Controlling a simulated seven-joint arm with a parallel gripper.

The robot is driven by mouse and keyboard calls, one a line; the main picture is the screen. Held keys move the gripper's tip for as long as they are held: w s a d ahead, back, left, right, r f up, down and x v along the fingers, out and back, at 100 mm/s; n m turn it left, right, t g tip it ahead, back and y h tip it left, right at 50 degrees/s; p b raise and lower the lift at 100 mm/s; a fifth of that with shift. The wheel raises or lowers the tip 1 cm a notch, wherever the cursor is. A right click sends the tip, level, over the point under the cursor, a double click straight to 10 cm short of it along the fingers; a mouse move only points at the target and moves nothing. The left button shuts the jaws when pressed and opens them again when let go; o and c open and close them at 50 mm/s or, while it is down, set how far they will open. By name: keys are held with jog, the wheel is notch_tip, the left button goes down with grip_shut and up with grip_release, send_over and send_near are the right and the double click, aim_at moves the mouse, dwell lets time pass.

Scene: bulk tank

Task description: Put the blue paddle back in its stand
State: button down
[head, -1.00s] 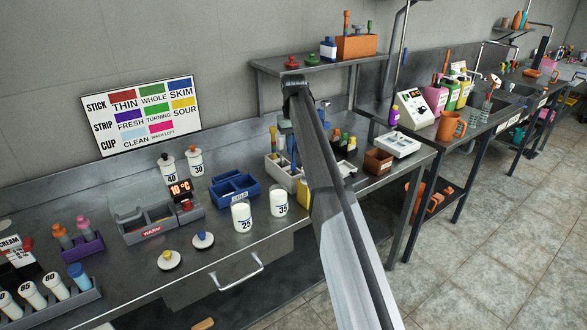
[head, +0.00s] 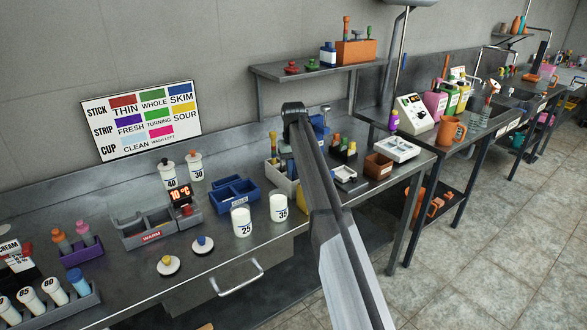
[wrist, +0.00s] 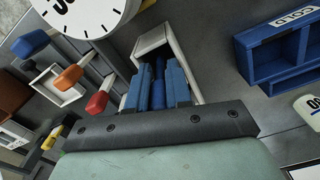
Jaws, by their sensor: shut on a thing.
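My gripper (wrist: 157,88) is shut on the blue paddle (wrist: 158,78) in the wrist view; its blue shaft shows between the two blue fingers. An open white box (wrist: 152,42) lies just beyond the fingertips, in line with the paddle. I cannot tell whether the paddle is inside it or above it. In the head view my arm's end hides the fingers and the paddle. A white holder (head: 284,180) stands on the bench, partly behind my arm.
A blue divided tray (head: 234,193) and white cups (head: 241,222) stand left of my arm. A small rack with red, orange and blue handles (wrist: 97,103) and a round dial (wrist: 85,14) are close to the gripper. A brown box (head: 379,165) stands right.

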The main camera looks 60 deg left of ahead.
jog(key=c, duration=1)
grip_release()
jog(key=shift+c, duration=0.2)
jog(key=shift+r, duration=0.1)
notch_tip(320, 180, up, 12)
jog(key=shift+r, duration=0.1)
